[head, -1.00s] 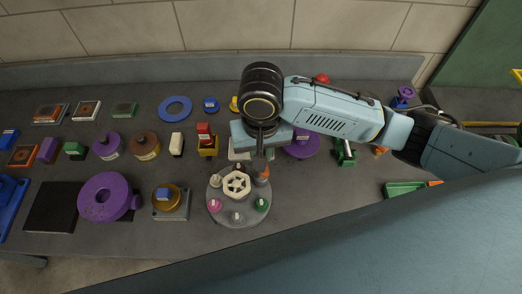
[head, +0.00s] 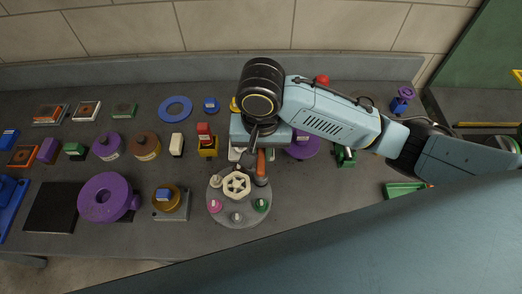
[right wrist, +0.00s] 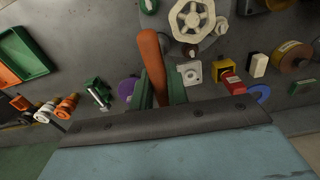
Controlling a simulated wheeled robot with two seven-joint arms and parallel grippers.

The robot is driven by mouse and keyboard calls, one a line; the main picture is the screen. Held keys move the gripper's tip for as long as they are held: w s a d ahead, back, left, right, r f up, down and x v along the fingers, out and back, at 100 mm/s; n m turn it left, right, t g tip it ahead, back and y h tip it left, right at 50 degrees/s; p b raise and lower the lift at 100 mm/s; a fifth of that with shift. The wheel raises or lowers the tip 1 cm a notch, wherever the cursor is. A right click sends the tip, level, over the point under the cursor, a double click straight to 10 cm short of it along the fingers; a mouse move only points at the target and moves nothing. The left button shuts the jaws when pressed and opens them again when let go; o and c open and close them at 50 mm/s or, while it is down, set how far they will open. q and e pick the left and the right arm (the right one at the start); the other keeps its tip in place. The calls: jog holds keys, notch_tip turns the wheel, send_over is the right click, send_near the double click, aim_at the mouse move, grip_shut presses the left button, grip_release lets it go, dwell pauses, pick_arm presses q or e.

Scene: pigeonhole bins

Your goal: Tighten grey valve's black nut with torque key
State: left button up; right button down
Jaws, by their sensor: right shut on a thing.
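My right gripper (right wrist: 158,88) is shut on an orange-brown handle (right wrist: 152,62), which stands between its two green fingers in the right wrist view; I take this for the torque key. The handle also shows in the head view (head: 261,163), just below the gripper body, beside the upper right rim of a round grey base (head: 238,216). That base carries a cream handwheel (head: 236,185) and small pink, white and green knobs. The key's working end is not clear. I cannot surely identify the grey valve or its black nut. My left gripper is out of view.
A purple ring (head: 104,197) and a gold round part on a grey plate (head: 171,203) lie left of the base. A yellow and red button box (head: 207,146) stands close to my gripper. A green tray (head: 404,191) lies at right. Bare bench lies right of the base.

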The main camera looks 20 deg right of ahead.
jog(key=shift+r, duration=3.2)
jog(key=n, duration=0.7)
jog(key=shift+n, duration=0.3)
